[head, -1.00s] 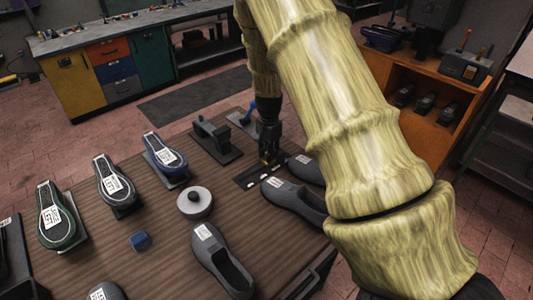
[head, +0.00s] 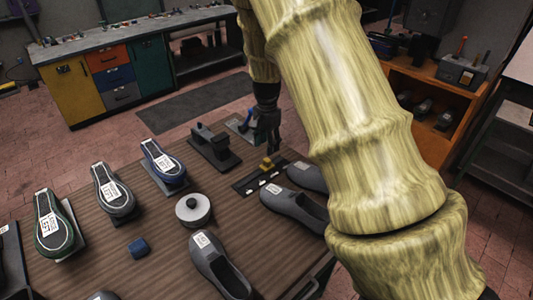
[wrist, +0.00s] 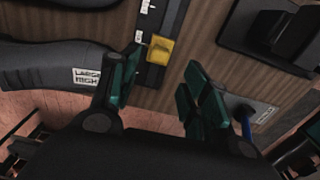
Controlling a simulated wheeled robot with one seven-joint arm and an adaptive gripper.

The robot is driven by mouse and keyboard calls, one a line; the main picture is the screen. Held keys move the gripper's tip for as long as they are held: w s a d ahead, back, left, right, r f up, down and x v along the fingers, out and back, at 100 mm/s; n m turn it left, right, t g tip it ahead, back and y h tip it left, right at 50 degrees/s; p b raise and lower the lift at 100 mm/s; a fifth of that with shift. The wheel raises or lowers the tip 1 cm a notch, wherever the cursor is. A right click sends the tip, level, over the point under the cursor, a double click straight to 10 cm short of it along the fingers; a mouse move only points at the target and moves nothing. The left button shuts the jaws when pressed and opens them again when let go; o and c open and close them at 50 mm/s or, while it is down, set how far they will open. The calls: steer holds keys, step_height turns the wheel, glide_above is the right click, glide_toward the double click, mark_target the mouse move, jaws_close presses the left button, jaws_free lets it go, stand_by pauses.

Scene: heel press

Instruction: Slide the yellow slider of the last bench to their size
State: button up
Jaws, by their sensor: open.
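The yellow slider (head: 267,163) sits on a dark rail (head: 246,184) with light marks, on the wooden bench. In the wrist view the slider (wrist: 160,49) shows just beyond my fingertips, near the rail's visible lower end. My gripper (head: 268,149) points down above the slider, apart from it and empty. In the wrist view its green fingers (wrist: 163,65) are spread wide. A grey shoe (head: 292,207) lies beside the rail, with another grey shoe (head: 307,176) behind it, partly hidden by my arm. The wrist view shows a shoe label (wrist: 86,76) reading "LARGE" and a second, unclear word.
A dark press-like block (head: 215,148) stands left of the rail, near a blue-handled tool (head: 245,122). A round grey disc (head: 193,209), a blue block (head: 139,247) and several labelled shoe forms stand further left. Another grey shoe (head: 222,268) lies in front.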

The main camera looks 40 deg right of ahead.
steer(key=shift+r, duration=2.2)
